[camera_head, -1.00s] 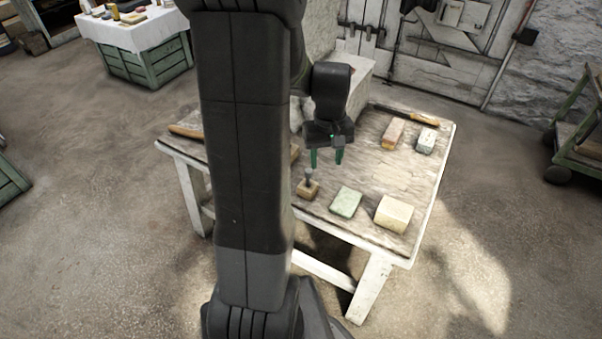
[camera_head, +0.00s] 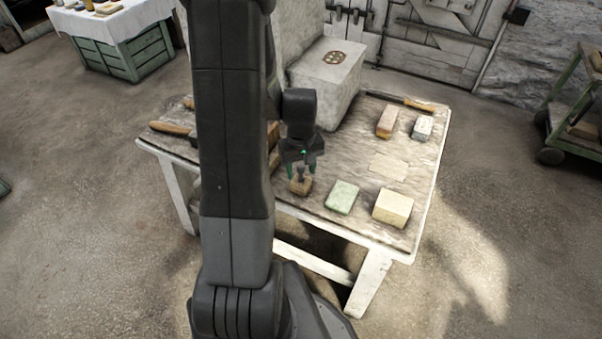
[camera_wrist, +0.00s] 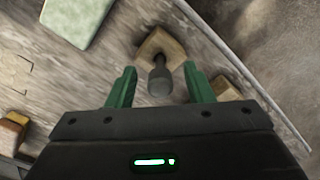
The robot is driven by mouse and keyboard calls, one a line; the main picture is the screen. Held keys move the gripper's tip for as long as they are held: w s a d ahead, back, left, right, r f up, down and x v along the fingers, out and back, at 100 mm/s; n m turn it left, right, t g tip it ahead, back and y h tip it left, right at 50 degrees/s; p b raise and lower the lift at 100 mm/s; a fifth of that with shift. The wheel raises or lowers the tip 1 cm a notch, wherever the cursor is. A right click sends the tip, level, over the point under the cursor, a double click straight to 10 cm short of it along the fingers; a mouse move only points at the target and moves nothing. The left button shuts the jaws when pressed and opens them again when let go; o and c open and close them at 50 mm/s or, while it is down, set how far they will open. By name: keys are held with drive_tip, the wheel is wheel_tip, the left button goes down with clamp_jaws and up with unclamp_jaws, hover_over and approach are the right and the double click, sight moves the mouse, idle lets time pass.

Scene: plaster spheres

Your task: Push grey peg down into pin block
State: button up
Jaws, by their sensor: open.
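The pin block (camera_head: 300,187) is a small tan wooden block near the front edge of the worktable (camera_head: 405,170). The grey peg (camera_wrist: 160,82) stands up out of the block, which also shows in the wrist view (camera_wrist: 172,42). In the head view my gripper (camera_head: 303,168) is just above the block. In the wrist view its two green fingers (camera_wrist: 160,88) are open, one on each side of the peg with gaps between.
A green block (camera_head: 342,197) and a cream block (camera_head: 392,208) lie to the right. An orange-brown block (camera_head: 387,121) and a speckled block (camera_head: 422,128) lie farther back. A large pale stone block (camera_head: 328,82) stands behind my gripper. The table's middle right is clear.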

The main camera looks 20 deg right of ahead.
clamp_jaws()
drive_tip(key=shift+r, duration=0.1)
